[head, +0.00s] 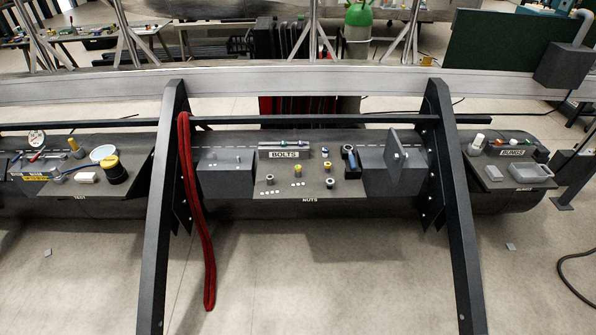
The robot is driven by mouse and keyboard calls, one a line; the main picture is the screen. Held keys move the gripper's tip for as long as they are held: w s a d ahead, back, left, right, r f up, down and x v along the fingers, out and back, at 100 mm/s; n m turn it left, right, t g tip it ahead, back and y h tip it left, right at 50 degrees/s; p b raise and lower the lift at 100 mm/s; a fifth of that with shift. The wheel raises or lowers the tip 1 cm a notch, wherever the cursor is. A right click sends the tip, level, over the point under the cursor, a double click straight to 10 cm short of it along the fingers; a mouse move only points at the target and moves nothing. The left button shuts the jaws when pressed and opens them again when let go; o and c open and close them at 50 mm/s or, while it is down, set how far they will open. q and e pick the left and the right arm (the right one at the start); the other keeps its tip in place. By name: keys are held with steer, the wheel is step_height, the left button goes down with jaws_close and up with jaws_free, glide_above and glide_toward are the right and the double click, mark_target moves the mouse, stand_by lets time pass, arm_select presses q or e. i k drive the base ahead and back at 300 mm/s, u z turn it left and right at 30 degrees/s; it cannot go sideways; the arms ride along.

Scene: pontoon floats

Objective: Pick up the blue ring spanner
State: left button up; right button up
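No piece stands out clearly as a blue ring spanner at this size. On the middle board, a dark blue-grey piece (350,158) lies at the right, beside the grey bracket; its shape is too small to tell. A small blue item (325,152) is to its left. Neither of my grippers is in the view.
The middle board (290,183) carries several nuts below a BOLTS label. Dark slanted struts (157,250) and (457,240) flank it, with a red sling (207,250) hanging at left. The right board (512,180) holds a grey tray (531,173). Floor in front is mostly clear.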

mark_target(351, 158)
steer(key=z, duration=0.1)
steer(key=i, duration=0.35)
steer(key=z, duration=0.7)
steer(key=i, duration=1.6)
steer(key=z, duration=0.25)
